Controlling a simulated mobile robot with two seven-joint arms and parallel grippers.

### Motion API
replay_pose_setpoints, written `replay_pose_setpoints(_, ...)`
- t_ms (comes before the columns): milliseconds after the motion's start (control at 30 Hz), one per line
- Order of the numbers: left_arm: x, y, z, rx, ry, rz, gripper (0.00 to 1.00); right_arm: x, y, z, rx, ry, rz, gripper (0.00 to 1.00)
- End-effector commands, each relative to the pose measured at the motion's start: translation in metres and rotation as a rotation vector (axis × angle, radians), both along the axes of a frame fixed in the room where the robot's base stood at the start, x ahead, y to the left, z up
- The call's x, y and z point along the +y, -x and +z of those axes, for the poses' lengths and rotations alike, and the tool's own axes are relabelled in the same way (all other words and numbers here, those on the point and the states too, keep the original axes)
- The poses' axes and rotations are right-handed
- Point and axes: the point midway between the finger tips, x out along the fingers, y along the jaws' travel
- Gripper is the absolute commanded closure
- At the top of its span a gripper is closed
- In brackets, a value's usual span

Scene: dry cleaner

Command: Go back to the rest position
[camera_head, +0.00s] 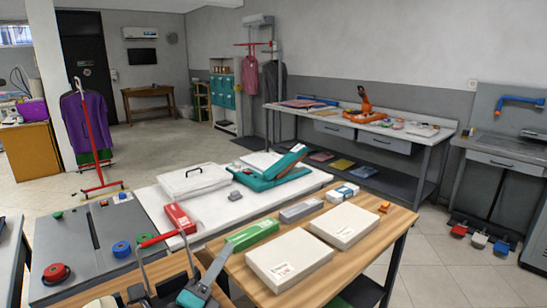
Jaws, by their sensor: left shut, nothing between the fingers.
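My left gripper (140,292) is low in the head view, near the bottom edge and left of centre. It is shut and empty, and partly cut off by the frame. It is over the near part of the wooden-topped table (231,272), close to a red-handled frame (160,239) and a teal device with a grey lever (192,298). I cannot tell how much gap lies between them. My right gripper is not in view.
White boxes (345,226), a green box (252,235) and a red box (179,218) lie on or by the wooden table. A grey board (85,245) with red and blue knobs stands left. A red garment stand (93,150) is behind.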

Motion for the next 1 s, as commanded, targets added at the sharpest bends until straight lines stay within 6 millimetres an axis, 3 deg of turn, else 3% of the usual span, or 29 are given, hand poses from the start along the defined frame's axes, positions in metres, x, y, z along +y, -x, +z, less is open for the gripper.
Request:
replay_pose_setpoints(233, 0.064, 0.038, -0.069, 0.449, 0.638, 0.366, 1.0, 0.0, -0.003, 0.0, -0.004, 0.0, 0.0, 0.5)
replay_pose_setpoints(400, 0.086, 0.098, -0.133, 0.763, 1.011, 0.641, 1.0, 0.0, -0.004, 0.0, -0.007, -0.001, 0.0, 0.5)
replay_pose_setpoints(600, 0.085, 0.177, -0.181, 1.051, 1.297, 0.922, 1.0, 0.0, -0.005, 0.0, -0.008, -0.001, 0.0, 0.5)
replay_pose_setpoints(900, 0.066, 0.276, -0.206, 1.352, 1.517, 1.256, 1.0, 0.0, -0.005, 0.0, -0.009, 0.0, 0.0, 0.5)
replay_pose_setpoints(1000, 0.066, 0.267, -0.233, 1.35, 1.503, 1.256, 1.0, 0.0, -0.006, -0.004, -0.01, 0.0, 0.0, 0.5)
